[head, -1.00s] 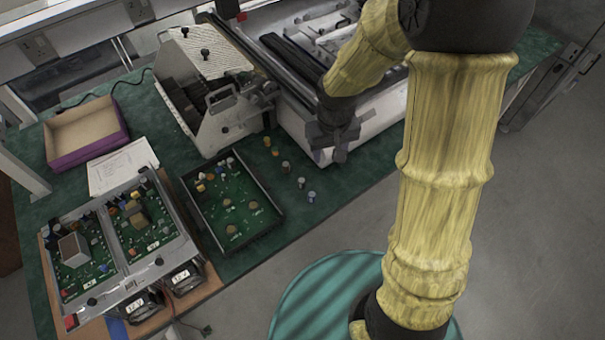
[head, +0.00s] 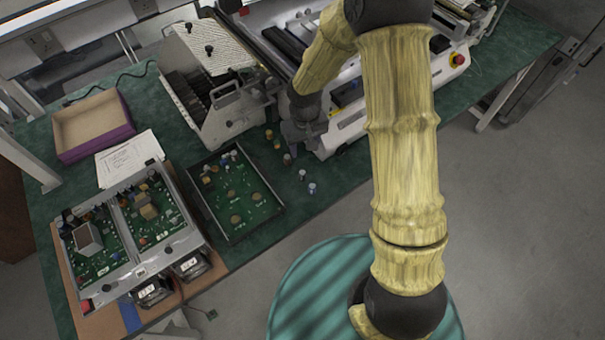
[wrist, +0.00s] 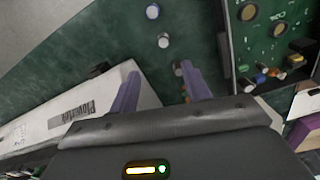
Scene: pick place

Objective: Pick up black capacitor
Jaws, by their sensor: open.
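Several small capacitors stand in a row on the green mat. A grey-topped one (head: 301,174) and a blue-sided, pale-topped one (head: 311,188) are at the near end; they also show in the wrist view, the grey-topped one (wrist: 163,41) and the pale-topped one (wrist: 152,11). A reddish-dark one (head: 287,159) stands close to my gripper (head: 299,143). I cannot tell for certain which is the black capacitor. In the wrist view my gripper (wrist: 160,72) is open, nothing held between its purple fingers. The right fingertip overlaps the reddish-dark capacitor (wrist: 179,68); contact is unclear.
An open-topped tray with a green circuit board (head: 281,209) lies left of the row. A white machine (head: 350,128) stands just right of my gripper. A metal-cased device (head: 205,125) is behind left. Bare mat (head: 335,177) lies right of the row.

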